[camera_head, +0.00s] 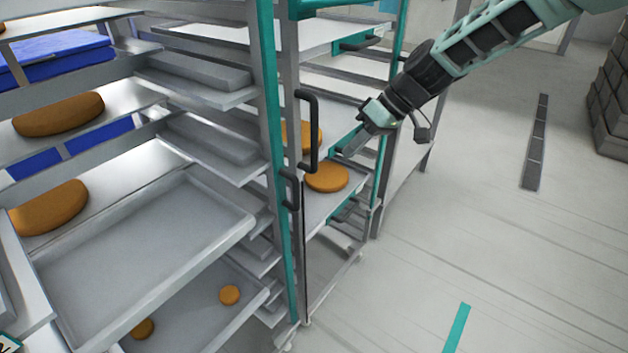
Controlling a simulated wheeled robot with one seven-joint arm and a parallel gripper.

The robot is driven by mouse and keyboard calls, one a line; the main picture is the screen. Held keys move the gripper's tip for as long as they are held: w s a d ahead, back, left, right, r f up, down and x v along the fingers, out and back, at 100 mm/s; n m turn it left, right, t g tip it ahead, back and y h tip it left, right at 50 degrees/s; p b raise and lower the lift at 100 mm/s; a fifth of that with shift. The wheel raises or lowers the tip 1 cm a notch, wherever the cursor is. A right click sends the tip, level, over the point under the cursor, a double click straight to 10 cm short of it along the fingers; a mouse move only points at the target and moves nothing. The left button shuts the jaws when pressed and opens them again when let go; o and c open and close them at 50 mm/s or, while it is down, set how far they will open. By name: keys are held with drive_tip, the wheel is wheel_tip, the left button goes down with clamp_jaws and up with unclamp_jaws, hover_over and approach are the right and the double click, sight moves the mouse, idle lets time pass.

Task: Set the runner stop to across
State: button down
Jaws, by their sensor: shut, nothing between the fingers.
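My gripper (352,148) is shut and empty. It comes in from the upper right and points down and left at the front of the far rack, just above a tray with an orange-brown round (327,177). A teal fitting (338,157) shows at the tray's right edge, close to the fingertips; I cannot tell if they touch. Similar teal fittings with dark parts sit at other levels, one higher up (352,45) and one lower down (345,212). I cannot tell which of these is the runner stop, nor how it is set.
The near rack's teal post (272,150) and black handle (311,130) stand left of my gripper. A grey tray (150,250) sticks out at the lower left. Grey crates (610,100) stand at the far right. The floor on the right is mostly clear.

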drive_tip(key=s+a+f+p, duration=0.3)
drive_tip(key=a+f+p, duration=0.1)
drive_tip(key=a+f, duration=0.4)
drive_tip(key=shift+a+p, duration=0.35)
drive_tip(key=shift+a, duration=0.2)
drive_tip(key=s+a+b, duration=0.4)
drive_tip(key=s+a, duration=0.1)
drive_tip(key=s, duration=0.2)
drive_tip(key=shift+s+a, duration=0.2)
drive_tip(key=shift+a, duration=0.15)
